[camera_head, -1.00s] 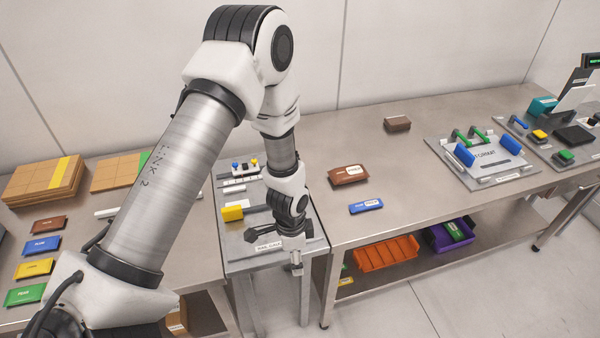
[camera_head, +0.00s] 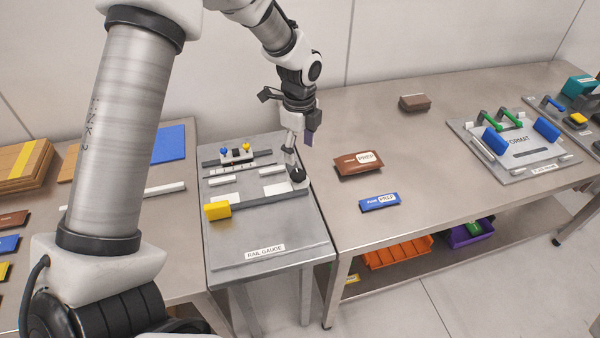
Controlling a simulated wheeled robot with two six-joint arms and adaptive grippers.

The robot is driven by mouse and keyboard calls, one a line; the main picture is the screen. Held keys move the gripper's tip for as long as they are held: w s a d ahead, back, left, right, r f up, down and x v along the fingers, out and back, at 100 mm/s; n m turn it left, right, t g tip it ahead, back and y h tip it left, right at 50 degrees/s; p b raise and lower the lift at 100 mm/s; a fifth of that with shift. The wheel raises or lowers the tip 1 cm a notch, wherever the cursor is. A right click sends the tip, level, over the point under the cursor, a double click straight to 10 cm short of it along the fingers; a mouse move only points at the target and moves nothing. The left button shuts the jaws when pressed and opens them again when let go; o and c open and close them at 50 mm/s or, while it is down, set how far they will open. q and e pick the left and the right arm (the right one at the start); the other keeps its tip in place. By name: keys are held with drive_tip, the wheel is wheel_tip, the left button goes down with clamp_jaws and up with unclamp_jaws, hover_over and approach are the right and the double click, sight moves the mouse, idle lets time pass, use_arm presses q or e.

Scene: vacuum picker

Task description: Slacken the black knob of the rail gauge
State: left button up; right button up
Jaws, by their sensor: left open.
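The rail gauge (camera_head: 285,252) is a grey plate on a small stand, with its label at the front edge. A dark round knob (camera_head: 298,175) shows at the right end of its long grey bar; a yellow block (camera_head: 217,211) sits at the bar's left end. My left gripper (camera_head: 296,163) points down at the right side of the gauge, open, with its fingertips at or just above the dark knob. The fingers partly hide the knob, and I cannot tell whether they touch it. My right gripper is not in view.
Small blue and yellow knobs (camera_head: 236,154) stand at the back of the gauge. On the right table lie a brown pack (camera_head: 358,164), a blue pack (camera_head: 379,202) and a format plate (camera_head: 490,163). The gauge's front area is clear.

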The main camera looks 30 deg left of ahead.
sight(299, 174)
use_arm(q)
drive_tip(key=shift+w+a+f, duration=0.15)
drive_tip(key=shift+f, duration=0.5)
wheel_tip(299, 174, down, 7)
drive_tip(key=shift+w+a+r+p, duration=0.1)
drive_tip(key=shift+p, duration=0.45)
drive_tip(key=shift+w+a+f, duration=0.1)
drive_tip(key=shift+f, duration=0.3)
drive_tip(key=c, duration=1.1)
